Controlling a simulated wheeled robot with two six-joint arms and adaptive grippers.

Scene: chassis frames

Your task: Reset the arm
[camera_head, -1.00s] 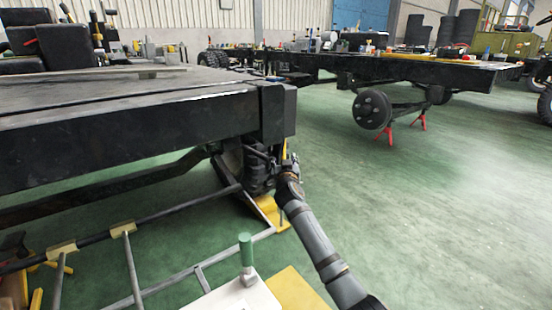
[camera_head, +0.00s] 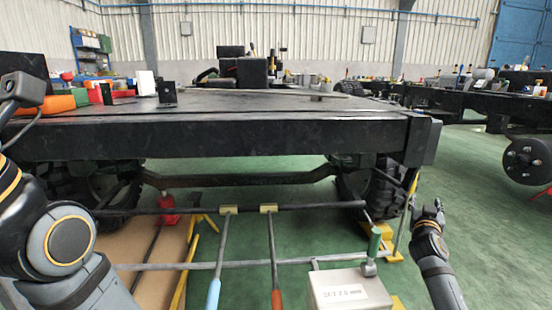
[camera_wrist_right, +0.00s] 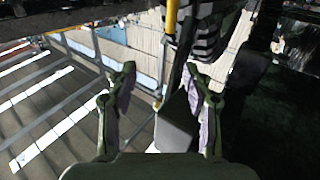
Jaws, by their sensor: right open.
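My right arm comes in at the lower right of the head view. Its gripper (camera_head: 428,210) points up and stands to the right of the near chassis frame (camera_head: 220,138), apart from it. In the right wrist view the two fingers of this gripper (camera_wrist_right: 158,92) are spread, with nothing held between them. A grey block-like part and a yellow upright bar (camera_wrist_right: 171,40) show beyond the fingers. My left arm fills the left edge of the head view, bent upward beside the chassis. The fingers of my left gripper do not show clearly.
A pale box (camera_head: 350,288) with a green-handled tool (camera_head: 374,242) stands in front of the chassis. Long bars and a rail (camera_head: 250,263) lie near it. Black tyres (camera_head: 380,188) sit under the chassis. Green floor is free at right.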

